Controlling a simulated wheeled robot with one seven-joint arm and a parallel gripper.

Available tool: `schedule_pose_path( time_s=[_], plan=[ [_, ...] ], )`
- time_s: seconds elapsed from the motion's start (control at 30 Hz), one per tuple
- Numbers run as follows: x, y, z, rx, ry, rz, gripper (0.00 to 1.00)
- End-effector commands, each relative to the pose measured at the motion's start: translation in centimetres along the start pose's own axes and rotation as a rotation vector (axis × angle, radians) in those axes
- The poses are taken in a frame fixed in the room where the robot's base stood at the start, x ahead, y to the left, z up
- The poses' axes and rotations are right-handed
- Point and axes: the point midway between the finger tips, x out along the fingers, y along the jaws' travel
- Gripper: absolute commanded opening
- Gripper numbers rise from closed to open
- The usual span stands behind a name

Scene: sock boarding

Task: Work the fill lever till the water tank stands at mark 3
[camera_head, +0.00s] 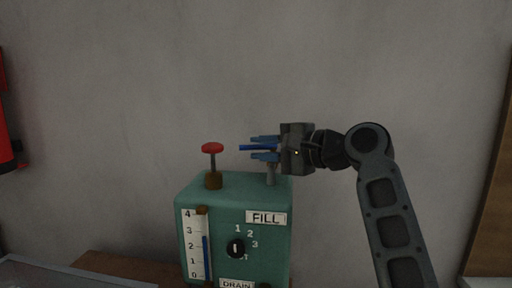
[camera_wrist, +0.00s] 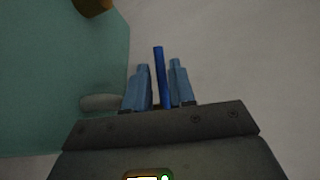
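The green tank (camera_head: 230,196) stands at lower centre in the head view, with a gauge (camera_head: 197,245) marked 0 to 4 on its front. The blue column (camera_head: 206,257) tops out between marks 2 and 3, a little nearer 3. The dark blue fill lever (camera_head: 252,148) sticks out leftward near the post (camera_head: 271,176) above the FILL label (camera_head: 266,218). My gripper (camera_head: 265,147) has its light blue fingers above and below the lever. In the wrist view the lever (camera_wrist: 160,70) runs between the fingers with narrow gaps, so the gripper looks open around it.
A red-topped plunger (camera_head: 212,148) stands on the tank, left of the lever. A black dial (camera_head: 235,248) and a DRAIN label (camera_head: 237,284) are on the front. A red object (camera_head: 5,140) is at the left edge. The wall behind is bare.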

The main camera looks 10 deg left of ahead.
Motion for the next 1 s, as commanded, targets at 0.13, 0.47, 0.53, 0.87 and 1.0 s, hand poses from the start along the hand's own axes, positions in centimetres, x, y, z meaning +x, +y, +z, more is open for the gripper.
schedule_pose_path(
  time_s=[0.13,0.47,0.53,0.87,1.0],
  plan=[
    [1.19,0.01,0.05,0.001,-0.001,0.001,0.24],
    [1.44,0.03,0.04,0.001,-0.001,0.0,0.22],
    [1.44,0.04,0.04,0.001,-0.001,0.0,0.16],
    [1.42,0.07,0.03,0.001,-0.001,0.001,0.0],
    [1.42,0.09,0.03,0.001,-0.001,0.002,0.0]
  ],
)
